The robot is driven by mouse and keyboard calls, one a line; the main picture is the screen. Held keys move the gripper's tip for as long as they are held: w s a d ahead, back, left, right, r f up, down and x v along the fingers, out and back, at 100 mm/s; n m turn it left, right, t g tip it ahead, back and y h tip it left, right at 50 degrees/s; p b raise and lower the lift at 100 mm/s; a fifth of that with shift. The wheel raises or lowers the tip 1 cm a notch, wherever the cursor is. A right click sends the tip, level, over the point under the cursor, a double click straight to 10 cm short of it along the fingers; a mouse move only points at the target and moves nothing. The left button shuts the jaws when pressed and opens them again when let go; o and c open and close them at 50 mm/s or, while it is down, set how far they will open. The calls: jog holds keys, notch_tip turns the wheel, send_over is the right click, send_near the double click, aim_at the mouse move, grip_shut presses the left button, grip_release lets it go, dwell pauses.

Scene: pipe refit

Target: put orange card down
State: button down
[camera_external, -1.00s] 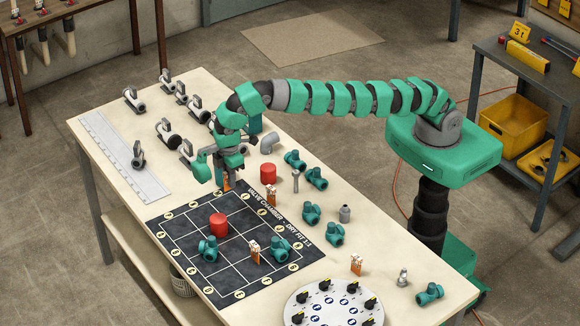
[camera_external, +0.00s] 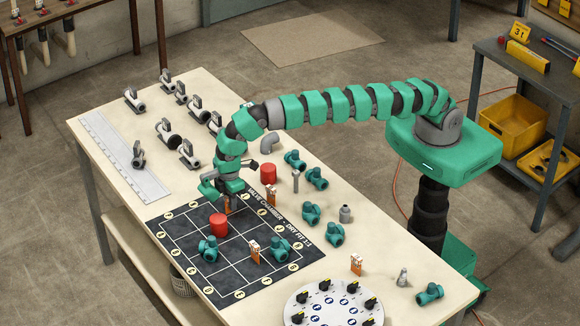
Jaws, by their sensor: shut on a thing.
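My gripper (camera_external: 227,192) is over the upper part of the black grid mat (camera_external: 177,229), fingers pointing down. It is shut on an orange card (camera_external: 228,207), of which a small part shows below the fingers. I cannot tell whether the card touches the mat. A red cylinder (camera_external: 219,224) stands on the mat just below the gripper in the picture. Other orange-and-white cards stand at the mat's right edge (camera_external: 271,194), on the mat near its lower middle (camera_external: 255,249), and on the table at right (camera_external: 356,263).
Green valves stand on the mat (camera_external: 208,248) (camera_external: 280,249) and beside it (camera_external: 311,212). A second red cylinder (camera_external: 268,173) stands right of the gripper. Several grey-and-white fittings (camera_external: 167,131) fill the back left, by a long ruler (camera_external: 122,160). A round dial plate (camera_external: 335,306) lies in front.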

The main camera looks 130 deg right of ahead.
jog(key=shift+f, duration=0.25)
jog(key=c, duration=1.4)
grip_release()
notch_tip(320, 180, up, 12)
jog(key=shift+r, duration=0.1)
